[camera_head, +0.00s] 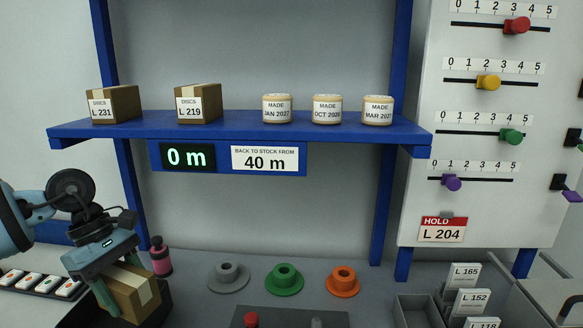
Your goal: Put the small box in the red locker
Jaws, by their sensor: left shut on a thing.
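My left gripper (112,286) is at the lower left, shut on a brown cardboard box (138,294) with a pale tape strip. The box is tilted in the picture, and the gripper hides part of it. It is at a black tray or bin (160,312); I cannot tell whether it touches it. Two other cardboard boxes stand on the blue shelf, one labelled DISCS L 231 (122,103) and one DISCS L 219 (206,104). No red locker shows in this view. My right gripper is not in view.
The blue shelf (330,131) also holds three pale tubs (327,110). Below, grey, green (284,279) and orange spools stand on the grey worktop, near a pink bottle (161,257). A slider panel (480,185) and a bin of cards (420,312) are at right.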

